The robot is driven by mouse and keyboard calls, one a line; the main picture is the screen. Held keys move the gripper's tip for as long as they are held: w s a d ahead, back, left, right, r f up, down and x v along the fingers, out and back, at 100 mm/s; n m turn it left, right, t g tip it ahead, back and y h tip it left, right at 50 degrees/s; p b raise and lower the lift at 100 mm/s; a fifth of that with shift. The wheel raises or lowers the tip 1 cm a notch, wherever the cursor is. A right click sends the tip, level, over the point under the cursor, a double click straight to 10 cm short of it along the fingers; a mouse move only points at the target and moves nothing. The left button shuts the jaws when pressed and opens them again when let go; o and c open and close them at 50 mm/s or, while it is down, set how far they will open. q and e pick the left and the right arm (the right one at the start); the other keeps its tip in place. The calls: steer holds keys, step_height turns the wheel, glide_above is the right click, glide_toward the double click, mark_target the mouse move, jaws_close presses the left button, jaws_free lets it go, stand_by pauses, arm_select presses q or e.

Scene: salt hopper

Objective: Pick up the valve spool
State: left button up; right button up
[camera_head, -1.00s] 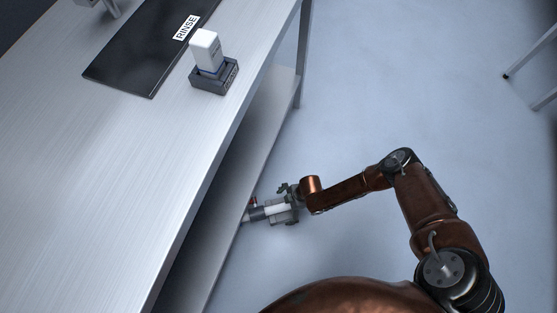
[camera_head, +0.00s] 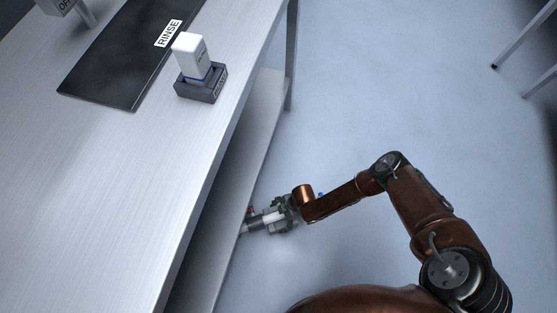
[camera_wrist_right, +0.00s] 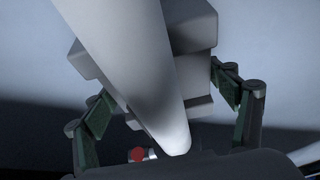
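In the head view, my right gripper (camera_head: 280,214) is low beside the bench, next to the edge of its lower shelf. A white cylindrical piece with a dark band (camera_head: 270,217) lies at its fingers and points left to the shelf edge. It may be the valve spool, but it is too small to be sure. In the right wrist view, a large pale tapered shaft (camera_wrist_right: 135,65) crosses in front of grey blocks, between the green finger links of my right gripper (camera_wrist_right: 165,100). Contact with the fingertips cannot be made out. My left gripper is not in view.
The metal bench (camera_head: 110,165) fills the left, with its lower shelf (camera_head: 262,105) below. On top are a black RINSE mat (camera_head: 120,60) and a white block (camera_head: 190,55) in a dark holder (camera_head: 205,90). Open floor lies right of the bench.

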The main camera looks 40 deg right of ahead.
steer(key=c, duration=1.3)
steer(key=shift+c, duration=0.8)
steer(key=shift+r, duration=0.15)
